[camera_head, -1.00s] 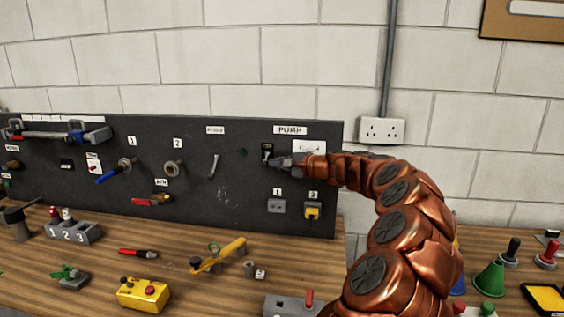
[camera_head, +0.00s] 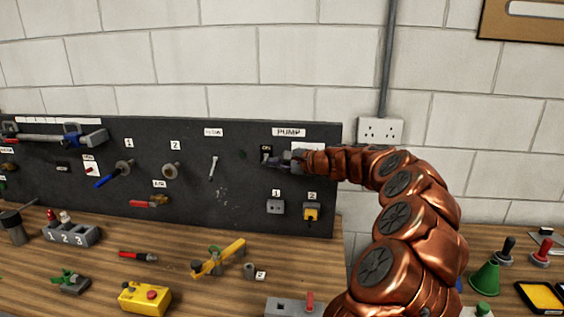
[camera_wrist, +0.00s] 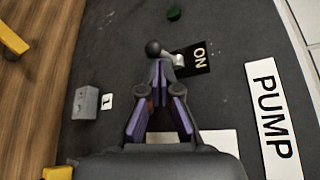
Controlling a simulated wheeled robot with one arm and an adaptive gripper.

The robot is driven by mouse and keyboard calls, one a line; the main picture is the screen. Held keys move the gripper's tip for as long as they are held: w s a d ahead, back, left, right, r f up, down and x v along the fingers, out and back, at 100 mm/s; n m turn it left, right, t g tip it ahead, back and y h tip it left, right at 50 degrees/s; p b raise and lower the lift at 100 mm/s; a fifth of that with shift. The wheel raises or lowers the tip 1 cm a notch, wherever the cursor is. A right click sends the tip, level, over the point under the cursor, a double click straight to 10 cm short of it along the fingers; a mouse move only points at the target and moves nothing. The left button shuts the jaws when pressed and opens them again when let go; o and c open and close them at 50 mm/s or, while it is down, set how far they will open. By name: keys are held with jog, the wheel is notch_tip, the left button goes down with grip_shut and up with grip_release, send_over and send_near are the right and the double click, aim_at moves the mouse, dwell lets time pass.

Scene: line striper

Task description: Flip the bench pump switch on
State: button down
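The pump switch shows in the wrist view as a black plate (camera_wrist: 197,57) marked ON, with a pale lever collar (camera_wrist: 178,60) beside it. A dark round knob (camera_wrist: 153,47) lies left of the collar, away from the ON lettering. The ON plate also shows in the head view (camera_head: 266,151), under the PUMP sign (camera_head: 292,132). My gripper (camera_wrist: 160,72) has its purple-padded fingers drawn together at the tips, right by the knob and collar. Nothing shows held between them. Whether the tips touch the lever is unclear. In the head view my gripper (camera_head: 272,161) partly covers the switch.
Below the switch on the dark panel are socket 1 (camera_head: 275,207) and a yellow plug at socket 2 (camera_head: 311,213). The bench below holds a yellow control box (camera_head: 145,297) and several tools.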

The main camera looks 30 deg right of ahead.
jog(key=shift+r+b, duration=0.3)
jog(key=shift+r, duration=0.45)
dwell(0.4)
jog(key=s+d+r+p, duration=0.3)
jog(key=s+d+r, duration=0.1)
jog(key=s, duration=0.3)
jog(key=shift+d+r, duration=0.15)
jog(key=shift+d, duration=0.6)
jog(key=shift+a, duration=0.15)
